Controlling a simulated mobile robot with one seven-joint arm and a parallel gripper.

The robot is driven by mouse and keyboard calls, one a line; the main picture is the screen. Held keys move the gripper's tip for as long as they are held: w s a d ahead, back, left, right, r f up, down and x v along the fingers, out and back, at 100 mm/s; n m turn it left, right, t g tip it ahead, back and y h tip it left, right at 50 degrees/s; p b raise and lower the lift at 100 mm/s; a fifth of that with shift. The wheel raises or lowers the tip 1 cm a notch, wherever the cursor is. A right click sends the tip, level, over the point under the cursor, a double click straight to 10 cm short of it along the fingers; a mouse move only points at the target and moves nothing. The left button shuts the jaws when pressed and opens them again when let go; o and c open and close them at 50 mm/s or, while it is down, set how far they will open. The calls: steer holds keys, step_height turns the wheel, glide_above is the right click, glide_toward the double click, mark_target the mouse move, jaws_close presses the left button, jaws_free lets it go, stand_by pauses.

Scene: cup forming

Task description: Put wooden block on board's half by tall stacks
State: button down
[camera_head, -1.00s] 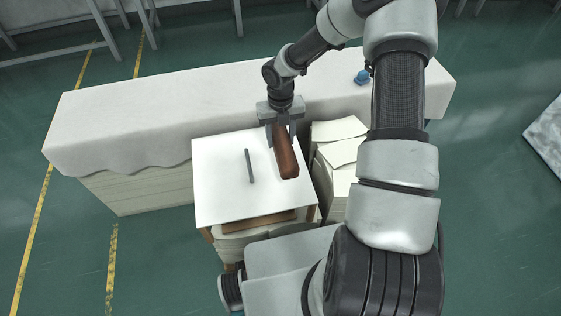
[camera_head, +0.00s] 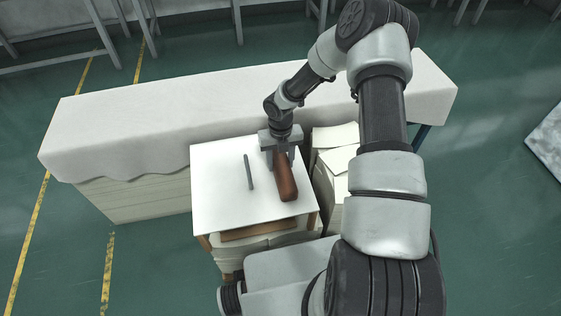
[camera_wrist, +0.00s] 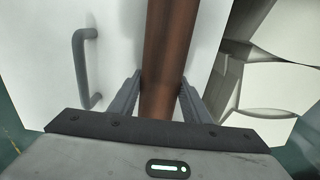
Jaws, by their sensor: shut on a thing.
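The wooden block (camera_head: 286,182) is a long brown bar over the right half of the white board (camera_head: 217,207), on the side by the tall stacks (camera_head: 334,160). My gripper (camera_head: 281,152) is shut on the block's far end. In the wrist view the block (camera_wrist: 171,45) runs away from between the two fingers (camera_wrist: 160,99). Whether the block touches the board or hangs just above it, I cannot tell. A thin grey bar handle (camera_head: 249,172) stands near the board's middle, left of the block and apart from it.
A long pile under a white cover (camera_head: 120,130) runs behind the board. The tall paper stacks stand close against the board's right edge. The board's left half is bare apart from the handle. Green floor (camera_head: 490,200) lies open at the right.

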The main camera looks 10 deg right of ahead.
mark_target(280, 159)
steer(key=c, duration=1)
jaws_free()
steer(key=shift+f, duration=0.1)
step_height(280, 159, up, 12)
steer(key=p, duration=0.3)
